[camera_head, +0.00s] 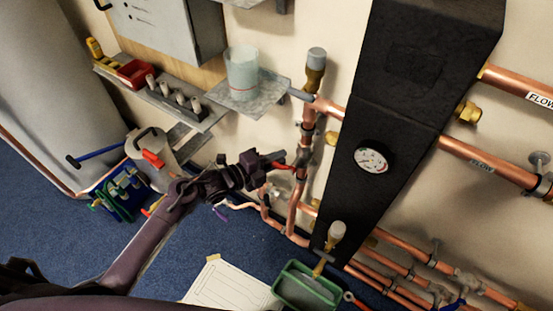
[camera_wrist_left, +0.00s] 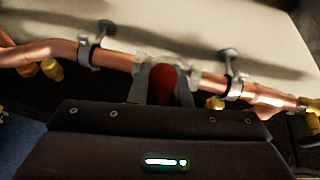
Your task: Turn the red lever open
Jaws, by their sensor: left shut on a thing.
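The red lever (camera_head: 283,167) sits on the vertical copper pipe (camera_head: 308,135), left of the black panel. My left gripper (camera_head: 275,161) reaches it from the left and is shut on it. In the left wrist view the rounded red end of the lever (camera_wrist_left: 163,84) shows between the two fingers (camera_wrist_left: 162,90), with the copper pipe (camera_wrist_left: 118,60) running behind it. The gripper hides part of the lever and valve in the head view. My right gripper is not in view.
A black panel with a round gauge (camera_head: 371,160) stands right of the lever. A metal shelf (camera_head: 262,96) with a clear beaker (camera_head: 241,72) is above the arm. Copper pipes (camera_head: 480,156) run along the wall. A green bin (camera_head: 305,288) and a paper sheet (camera_head: 228,287) lie below.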

